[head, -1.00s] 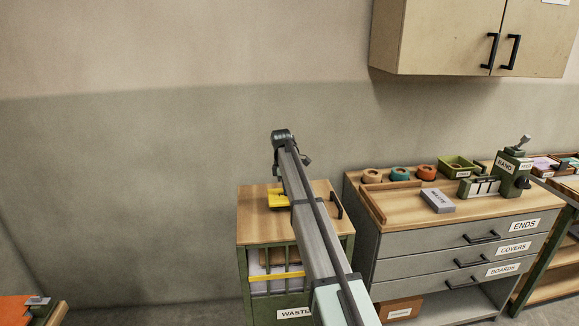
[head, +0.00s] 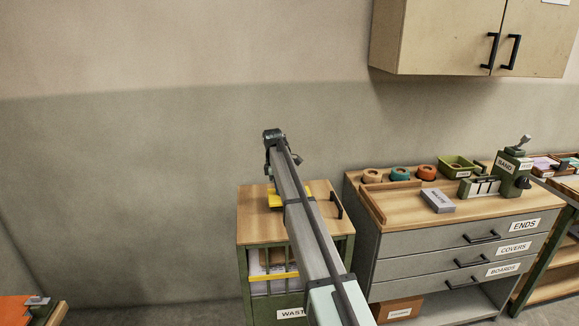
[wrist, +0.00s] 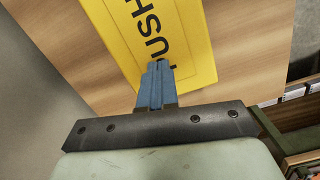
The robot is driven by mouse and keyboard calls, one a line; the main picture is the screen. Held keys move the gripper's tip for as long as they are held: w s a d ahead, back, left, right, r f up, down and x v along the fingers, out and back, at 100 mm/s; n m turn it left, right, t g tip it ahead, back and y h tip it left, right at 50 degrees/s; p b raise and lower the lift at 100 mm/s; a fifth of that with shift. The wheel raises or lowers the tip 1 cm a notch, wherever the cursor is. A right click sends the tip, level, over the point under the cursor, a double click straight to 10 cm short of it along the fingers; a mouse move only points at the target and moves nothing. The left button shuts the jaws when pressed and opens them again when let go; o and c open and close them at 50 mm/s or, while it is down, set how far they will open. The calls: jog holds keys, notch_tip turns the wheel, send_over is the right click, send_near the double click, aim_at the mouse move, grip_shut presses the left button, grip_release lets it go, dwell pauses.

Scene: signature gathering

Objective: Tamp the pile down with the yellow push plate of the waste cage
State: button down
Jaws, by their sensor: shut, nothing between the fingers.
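The waste cage (head: 246,228) stands left of the drawer cabinet, with a wooden top, green bars and a "WASTE" label. The yellow push plate (head: 273,198) shows at its top, partly behind my arm. In the wrist view the yellow plate (wrist: 180,35) with black "PUSH" lettering fills the upper middle. My gripper (wrist: 158,68) has its blue fingers together and empty, overlapping the plate's lower part in the picture. I cannot tell whether the fingertips touch it. In the head view the fingers are hidden. Some of the pile (head: 257,263) shows pale between the bars.
A yellow bar (head: 262,277) crosses the cage front. A dark handle (head: 336,205) stands at the right of its top. The drawer cabinet (head: 450,245) is close on the right, with tape rolls and a grey box (head: 438,201) on top. Bare wall lies left and behind.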

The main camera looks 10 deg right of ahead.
notch_tip(320, 180, up, 14)
jog(key=a, duration=0.1)
jog(key=shift+w+a+f, duration=0.15)
jog(key=shift+a, duration=0.15)
dwell(0.4)
